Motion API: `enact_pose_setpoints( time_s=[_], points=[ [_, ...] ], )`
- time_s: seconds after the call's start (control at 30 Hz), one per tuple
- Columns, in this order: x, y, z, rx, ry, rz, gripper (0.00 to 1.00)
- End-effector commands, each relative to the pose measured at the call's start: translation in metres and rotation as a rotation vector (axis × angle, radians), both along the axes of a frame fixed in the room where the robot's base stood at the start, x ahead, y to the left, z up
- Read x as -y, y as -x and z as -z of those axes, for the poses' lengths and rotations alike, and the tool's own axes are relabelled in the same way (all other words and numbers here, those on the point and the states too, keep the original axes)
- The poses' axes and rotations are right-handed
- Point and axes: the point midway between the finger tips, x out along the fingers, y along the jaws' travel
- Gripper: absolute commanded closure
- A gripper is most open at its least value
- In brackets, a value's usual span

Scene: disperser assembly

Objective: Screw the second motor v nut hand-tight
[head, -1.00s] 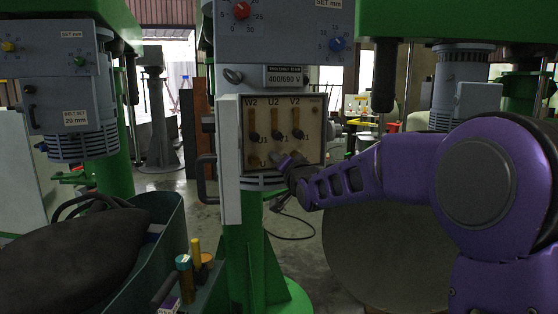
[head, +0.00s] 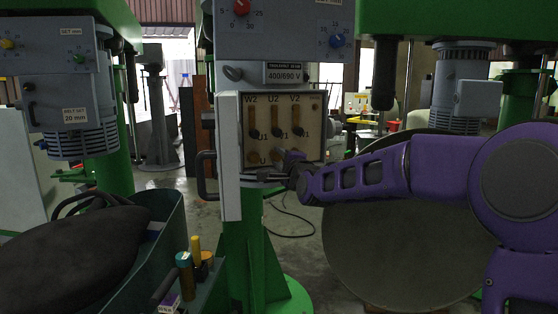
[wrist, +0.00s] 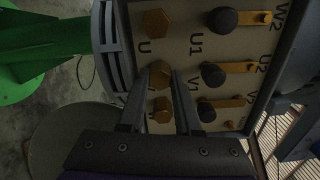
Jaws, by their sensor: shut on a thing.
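The terminal box (head: 315,140) stands open, facing me, with brass links and dark knobs on its pale board. In the wrist view the brass V nut (wrist: 160,73) sits on the board in the middle of a row of brass nuts. My gripper (wrist: 161,76) is shut on it, one finger on each side. The U nut (wrist: 157,23) is beyond the fingertips, clear of them. The W nut (wrist: 162,108) shows between the fingers, nearer the palm. In the head view my gripper (head: 282,168) is at the board's lower edge and partly hides the V nut.
The box's open cover (head: 230,160) and dark handle (head: 205,175) are left of the board. A green pedestal (head: 255,250) is below. A large round disc (head: 400,240) stands behind my arm. A teal bin (head: 165,235) with a dark bag is at lower left.

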Motion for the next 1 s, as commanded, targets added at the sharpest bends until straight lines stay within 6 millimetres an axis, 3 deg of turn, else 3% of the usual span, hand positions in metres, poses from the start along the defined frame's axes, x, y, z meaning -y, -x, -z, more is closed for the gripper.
enact_pose_setpoints(
  time_s=[0.4, 1.0],
  points=[
    [0.0006, -0.0005, -0.0009, -0.089, -0.223, 0.001, 1.0],
    [0.0005, -0.0004, -0.0018, -0.111, -0.273, 0.001, 1.0]
  ],
)
